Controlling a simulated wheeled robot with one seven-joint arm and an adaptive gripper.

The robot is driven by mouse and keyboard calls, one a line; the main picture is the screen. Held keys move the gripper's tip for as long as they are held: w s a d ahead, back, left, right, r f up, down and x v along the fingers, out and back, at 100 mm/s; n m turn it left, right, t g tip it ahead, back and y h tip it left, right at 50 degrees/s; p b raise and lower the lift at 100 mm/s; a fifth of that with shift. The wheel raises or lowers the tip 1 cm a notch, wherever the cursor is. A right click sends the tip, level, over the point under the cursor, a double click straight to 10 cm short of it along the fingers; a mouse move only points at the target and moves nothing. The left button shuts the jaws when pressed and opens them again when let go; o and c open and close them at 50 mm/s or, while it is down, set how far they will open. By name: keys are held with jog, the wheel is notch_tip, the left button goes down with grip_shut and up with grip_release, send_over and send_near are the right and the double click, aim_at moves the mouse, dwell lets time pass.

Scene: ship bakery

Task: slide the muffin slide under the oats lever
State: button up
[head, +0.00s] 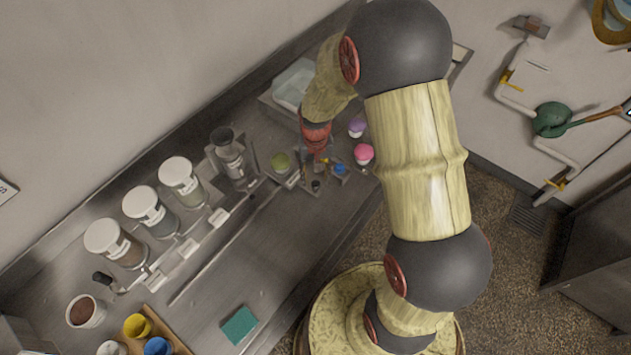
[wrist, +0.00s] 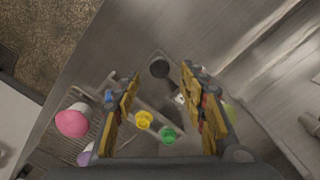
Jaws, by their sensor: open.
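My gripper (head: 317,160) hangs over a grey plate with small coloured pieces at the counter's far right end. In the wrist view my gripper (wrist: 168,105) is open, its jaws apart and nothing clasped between them. A dark round knob (wrist: 158,66) lies ahead of the jaws, and it shows in the head view (head: 316,186). I cannot tell whether it belongs to the muffin slide. A long thin rail (head: 215,258) runs along the counter before several white-lidded canisters (head: 148,204). White lever-like blocks (head: 187,248) stand at their fronts. Their labels are unreadable, so the oats lever cannot be told.
Small yellow (wrist: 143,119) and green (wrist: 167,135) pieces are close below the jaws. A pink-topped muffin (head: 364,153) and a purple one (head: 357,127) stand right of my gripper. A green round item (head: 281,162) is to its left. A teal cloth (head: 239,325) lies at the front.

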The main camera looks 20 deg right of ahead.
aim_at(315, 183)
jog(key=shift+f, duration=2.15)
grip_shut()
